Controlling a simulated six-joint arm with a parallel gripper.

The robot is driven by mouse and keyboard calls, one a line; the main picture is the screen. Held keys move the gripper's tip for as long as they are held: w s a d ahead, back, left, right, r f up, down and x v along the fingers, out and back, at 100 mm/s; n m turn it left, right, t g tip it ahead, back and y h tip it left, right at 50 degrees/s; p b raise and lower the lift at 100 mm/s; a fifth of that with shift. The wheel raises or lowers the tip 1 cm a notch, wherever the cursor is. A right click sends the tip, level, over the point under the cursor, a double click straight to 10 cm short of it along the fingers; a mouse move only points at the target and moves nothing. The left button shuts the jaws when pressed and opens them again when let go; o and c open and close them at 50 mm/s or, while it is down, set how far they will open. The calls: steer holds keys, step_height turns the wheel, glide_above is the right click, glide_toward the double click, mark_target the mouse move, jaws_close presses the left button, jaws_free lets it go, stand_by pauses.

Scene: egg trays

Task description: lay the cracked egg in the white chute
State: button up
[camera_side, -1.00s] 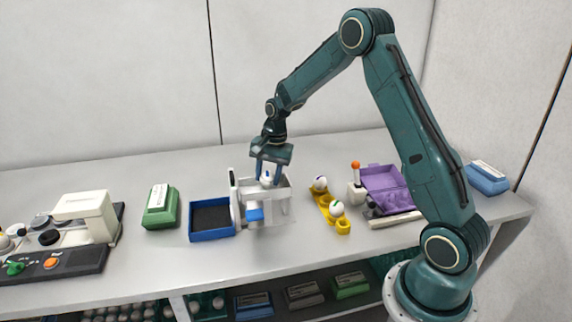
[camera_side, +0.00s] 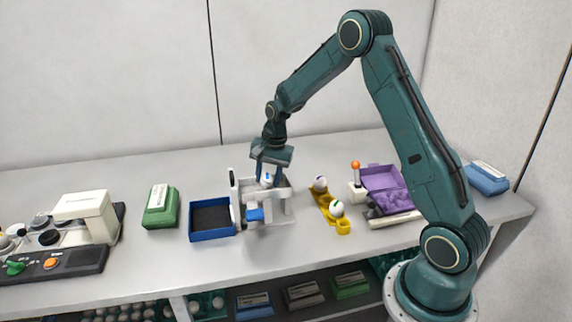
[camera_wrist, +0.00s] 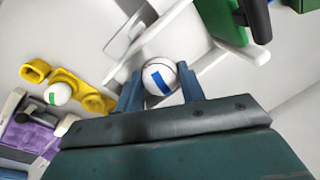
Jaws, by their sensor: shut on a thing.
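A white egg with a blue mark (camera_wrist: 158,77) is between the fingers of my gripper (camera_wrist: 160,92) in the wrist view. Dark lines run over its shell near the mark. In the side view my gripper (camera_side: 268,176) is shut on this egg (camera_side: 267,175), pointing down over the white chute (camera_side: 283,190). The chute's pale walls also show around the egg in the wrist view (camera_wrist: 185,35). The fingers partly hide the egg, and I cannot tell whether it touches the chute.
A yellow holder (camera_side: 343,227) with two marked eggs stands right of the chute. A blue tray (camera_side: 212,233) and a green carton (camera_side: 160,206) are left. Bare bench lies in front.

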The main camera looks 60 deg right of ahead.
steer(key=shift+f, duration=0.1)
steer(key=o, duration=0.7)
steer(key=r, duration=0.4)
steer(key=s+r, duration=0.1)
steer(key=r, duration=0.4)
steer(key=s+r, duration=0.1)
steer(key=r, duration=0.3)
steer(key=shift+s+d+r, duration=0.1)
steer(key=shift+d+r, duration=0.25)
